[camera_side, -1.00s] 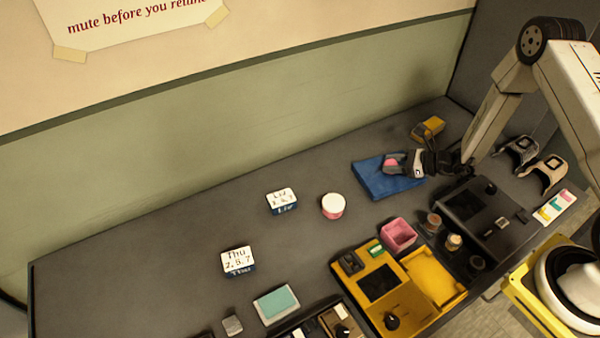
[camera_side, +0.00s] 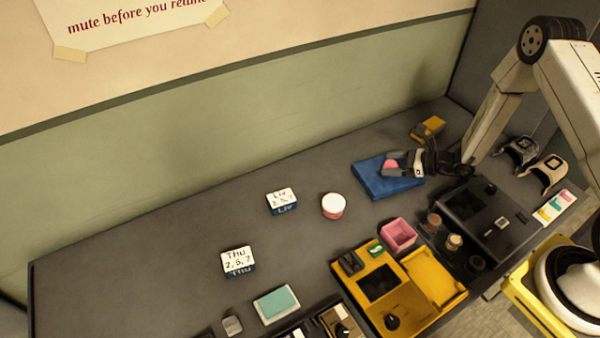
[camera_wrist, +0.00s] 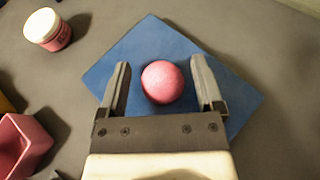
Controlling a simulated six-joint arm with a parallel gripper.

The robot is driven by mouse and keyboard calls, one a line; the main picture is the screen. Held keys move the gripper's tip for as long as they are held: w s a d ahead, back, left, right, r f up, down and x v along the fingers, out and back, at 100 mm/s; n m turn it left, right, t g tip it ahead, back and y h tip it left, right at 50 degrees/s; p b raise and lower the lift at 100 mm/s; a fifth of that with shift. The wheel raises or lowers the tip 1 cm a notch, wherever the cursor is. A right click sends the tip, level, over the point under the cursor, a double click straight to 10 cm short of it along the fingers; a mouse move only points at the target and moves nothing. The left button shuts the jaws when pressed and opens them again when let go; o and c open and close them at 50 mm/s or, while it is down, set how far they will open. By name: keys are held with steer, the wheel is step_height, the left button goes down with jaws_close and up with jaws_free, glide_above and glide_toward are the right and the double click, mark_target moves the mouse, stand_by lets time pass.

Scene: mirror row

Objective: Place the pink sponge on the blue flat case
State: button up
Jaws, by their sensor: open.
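The pink sponge (camera_wrist: 163,82) is round and lies on the blue flat case (camera_wrist: 118,58), near its middle. In the side view the sponge (camera_side: 391,164) is partly hidden by my gripper, and the blue case (camera_side: 374,183) lies flat on the table. My gripper (camera_wrist: 160,85) is open in the wrist view, with one finger on each side of the sponge and a visible gap to both. In the side view my gripper (camera_side: 398,166) is low over the right part of the case.
A white-lidded pink jar (camera_side: 333,206) and a pink open box (camera_side: 398,235) stand nearby. A black device (camera_side: 487,217) is close in front, and a yellow block (camera_side: 428,128) lies behind. A yellow device (camera_side: 380,285) is at the front.

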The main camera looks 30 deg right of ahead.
steer(key=v, duration=1.2)
steer(key=shift+w, duration=0.1)
stand_by(0.4)
steer(key=s+a+r+n+g+h, duration=0.4)
steer(key=a+r+n, duration=0.2)
steer(key=n, duration=0.8)
steer(key=s+a+r+n+g+h, duration=0.4)
steer(key=a+r+n, duration=0.3)
steer(key=n, duration=0.7)
steer(key=shift+s+a+r+n, duration=0.2)
steer(key=shift+s+a+n, duration=0.1)
steer(key=shift+s+a, duration=0.1)
